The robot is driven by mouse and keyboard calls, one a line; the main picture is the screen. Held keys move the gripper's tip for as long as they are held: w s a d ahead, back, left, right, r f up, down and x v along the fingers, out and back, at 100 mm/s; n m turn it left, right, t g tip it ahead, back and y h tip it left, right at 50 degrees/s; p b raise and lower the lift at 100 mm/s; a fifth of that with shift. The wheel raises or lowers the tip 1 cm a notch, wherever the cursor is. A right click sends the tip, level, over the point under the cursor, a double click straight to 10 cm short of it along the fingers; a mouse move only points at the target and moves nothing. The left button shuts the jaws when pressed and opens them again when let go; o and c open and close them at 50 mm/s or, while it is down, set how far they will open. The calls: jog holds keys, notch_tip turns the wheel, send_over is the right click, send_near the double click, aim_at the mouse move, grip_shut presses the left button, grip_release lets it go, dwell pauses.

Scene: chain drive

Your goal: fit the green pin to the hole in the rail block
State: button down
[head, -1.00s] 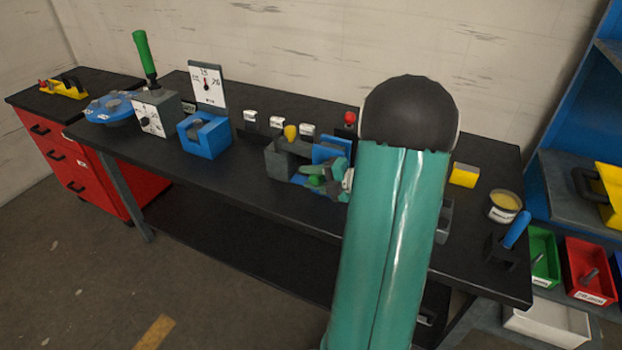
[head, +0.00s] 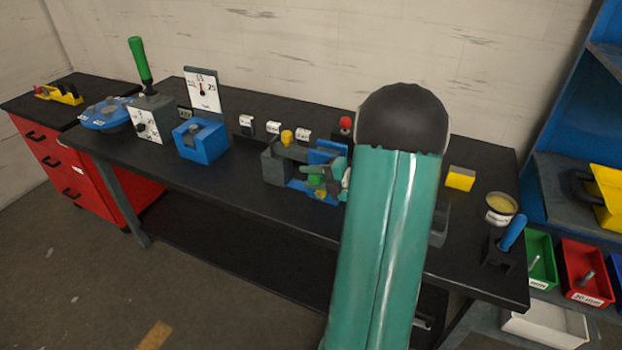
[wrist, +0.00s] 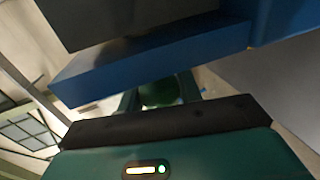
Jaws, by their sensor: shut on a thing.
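The green pin (head: 316,181) is held in my gripper (head: 324,178), beside a grey and blue fixture at the middle of the bench. In the wrist view the pin (wrist: 160,91) shows as a green round shape between my two teal fingers, close to a blue slab (wrist: 150,62) and a grey block (wrist: 120,18). The fixture's grey block (head: 275,169) stands left of my gripper in the head view. I take this fixture to be the rail block, but its hole is not visible. I cannot tell whether the pin touches it.
A yellow knob (head: 287,136) and a red knob (head: 346,123) stand around the fixture. A blue block (head: 201,139) and a dial box with a green handle (head: 140,60) are to the left. A yellow block (head: 460,178) is to the right. My arm hides part of the bench.

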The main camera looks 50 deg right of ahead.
jog(key=shift+d, duration=0.2)
jog(key=c, duration=0.9)
grip_release()
jog(key=v, duration=1.3)
jog(key=shift+s, duration=0.35)
